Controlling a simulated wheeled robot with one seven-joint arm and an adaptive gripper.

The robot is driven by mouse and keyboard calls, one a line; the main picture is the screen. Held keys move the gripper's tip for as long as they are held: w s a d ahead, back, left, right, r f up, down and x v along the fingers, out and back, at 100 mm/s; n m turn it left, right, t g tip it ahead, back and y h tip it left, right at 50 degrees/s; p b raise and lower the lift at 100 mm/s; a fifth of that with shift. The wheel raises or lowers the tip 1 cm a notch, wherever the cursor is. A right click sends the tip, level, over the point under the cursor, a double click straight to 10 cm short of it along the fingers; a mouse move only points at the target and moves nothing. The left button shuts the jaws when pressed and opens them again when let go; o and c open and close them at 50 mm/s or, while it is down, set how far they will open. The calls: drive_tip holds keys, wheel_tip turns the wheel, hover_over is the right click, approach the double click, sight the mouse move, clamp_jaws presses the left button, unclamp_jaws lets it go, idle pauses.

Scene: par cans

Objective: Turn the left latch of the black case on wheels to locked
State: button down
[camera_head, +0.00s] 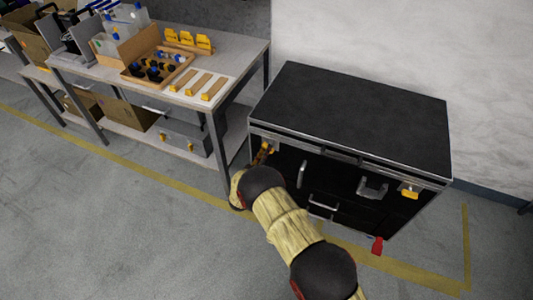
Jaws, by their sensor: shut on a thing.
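The black case (350,105) stands on the floor right of the bench, with a flat black lid and metal edges. Its left latch (269,146), a small yellow piece at the front's upper left, is mostly hidden by my gripper (263,154). My gripper is shut on this latch; the fingertips are small and partly covered by my arm. How far the latch is turned cannot be told. The yellow right latch (410,191) is in plain view at the front's upper right.
Silver handles (373,188) stick out from the case front. A red piece (377,245) shows low at its right. The workbench (240,58) at left holds a wooden tray (187,68), yellow-ended pieces and bins. A yellow floor line (130,165) crosses the open grey floor.

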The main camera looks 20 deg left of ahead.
drive_tip(key=m+b, duration=0.4)
drive_tip(key=m, duration=0.6)
drive_tip(key=shift+f, duration=0.1)
drive_tip(key=shift+m, duration=0.3)
idle(0.3)
drive_tip(key=c, duration=1.8)
unclamp_jaws()
drive_tip(key=shift+c, duration=0.2)
drive_tip(key=shift+s, duration=0.1)
drive_tip(key=s+a, duration=0.1)
drive_tip(key=s, duration=1)
drive_tip(key=shift+s, duration=0.4)
